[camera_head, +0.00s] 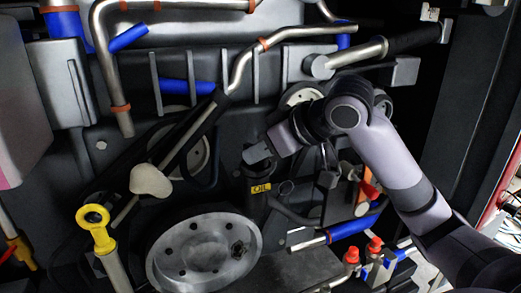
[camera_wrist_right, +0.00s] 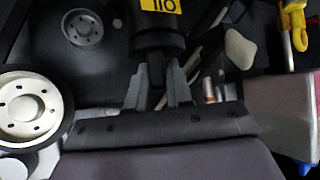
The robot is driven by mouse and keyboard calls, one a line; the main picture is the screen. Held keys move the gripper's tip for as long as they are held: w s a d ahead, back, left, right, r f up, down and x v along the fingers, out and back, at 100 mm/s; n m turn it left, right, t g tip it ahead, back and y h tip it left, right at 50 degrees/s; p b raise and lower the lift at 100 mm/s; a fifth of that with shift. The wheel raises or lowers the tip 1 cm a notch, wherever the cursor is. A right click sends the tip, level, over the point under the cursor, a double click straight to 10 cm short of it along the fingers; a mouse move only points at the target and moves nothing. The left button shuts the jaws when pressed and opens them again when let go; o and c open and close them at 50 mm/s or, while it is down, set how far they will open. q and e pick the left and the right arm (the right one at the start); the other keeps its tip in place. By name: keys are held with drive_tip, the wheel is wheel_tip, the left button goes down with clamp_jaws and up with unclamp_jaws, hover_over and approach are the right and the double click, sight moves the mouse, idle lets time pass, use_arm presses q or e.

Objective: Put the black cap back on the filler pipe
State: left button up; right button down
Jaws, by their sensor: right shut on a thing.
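My right gripper (camera_head: 261,152) reaches in from the right, just above the dark filler pipe (camera_head: 256,171), which carries a yellow OIL label (camera_head: 261,188). In the right wrist view the two grey fingers of my right gripper (camera_wrist_right: 157,92) close on the black cap (camera_wrist_right: 157,62). The cap is in line with the dark pipe (camera_wrist_right: 159,34) and its OIL label (camera_wrist_right: 160,5). Black on black hides the seam, so I cannot tell whether the cap is seated or just touching. My left gripper is not in view.
A yellow ring handle (camera_head: 93,217) stands at the lower left. A large grey wheel (camera_head: 205,252) lies below the pipe. Metal pipes with blue hoses run above. Red-capped fittings (camera_head: 374,245) sit at the lower right. Room around the pipe is tight.

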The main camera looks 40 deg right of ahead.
drive_tip(key=shift+f, duration=0.55)
drive_tip(key=c, duration=0.9)
unclamp_jaws()
drive_tip(key=shift+c, duration=0.2)
drive_tip(key=shift+f, duration=0.1)
drive_tip(key=o, duration=0.3)
drive_tip(key=shift+o, duration=0.2)
drive_tip(key=shift+p+v, duration=0.35)
drive_tip(key=shift+v, duration=0.8)
drive_tip(key=p+v, duration=0.1)
drive_tip(key=v, duration=0.5)
drive_tip(key=shift+w, duration=0.1)
